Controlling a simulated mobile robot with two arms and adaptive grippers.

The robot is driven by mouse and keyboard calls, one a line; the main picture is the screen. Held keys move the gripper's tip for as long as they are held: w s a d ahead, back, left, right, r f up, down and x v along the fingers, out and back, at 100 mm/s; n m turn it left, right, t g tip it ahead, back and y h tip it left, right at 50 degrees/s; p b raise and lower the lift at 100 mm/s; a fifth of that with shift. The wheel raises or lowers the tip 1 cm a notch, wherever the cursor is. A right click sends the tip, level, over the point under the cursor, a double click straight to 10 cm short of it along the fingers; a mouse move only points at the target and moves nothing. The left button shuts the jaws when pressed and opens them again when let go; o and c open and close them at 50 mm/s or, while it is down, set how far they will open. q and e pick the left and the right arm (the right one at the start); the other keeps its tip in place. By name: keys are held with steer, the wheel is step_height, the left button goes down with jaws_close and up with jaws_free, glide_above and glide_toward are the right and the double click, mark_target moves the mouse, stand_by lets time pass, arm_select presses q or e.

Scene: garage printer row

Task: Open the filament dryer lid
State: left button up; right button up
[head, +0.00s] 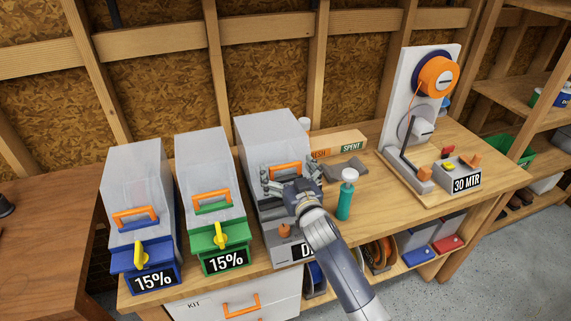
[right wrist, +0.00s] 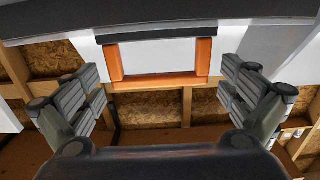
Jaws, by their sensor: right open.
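The filament dryer (head: 275,137) is the third box from the left, with a grey front and a label partly hidden by my arm. Its pale lid looks shut and carries an orange handle (head: 284,169). My right gripper (head: 291,181) is open at the front of the lid, close to this handle. In the right wrist view the handle (right wrist: 203,58) lies in the upper middle, between the two spread fingers of my gripper (right wrist: 165,85), with a clear gap on each side. Nothing is held. My left gripper is not in view.
Two similar boxes, blue-based (head: 145,262) and green-based (head: 222,246), stand left of the dryer. A green bottle (head: 345,200) stands close to the right of my arm. A grey cloth-like item (head: 346,168) and a spool stand (head: 412,170) are farther right on the bench.

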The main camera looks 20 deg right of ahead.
steer(key=shift+w, duration=0.4)
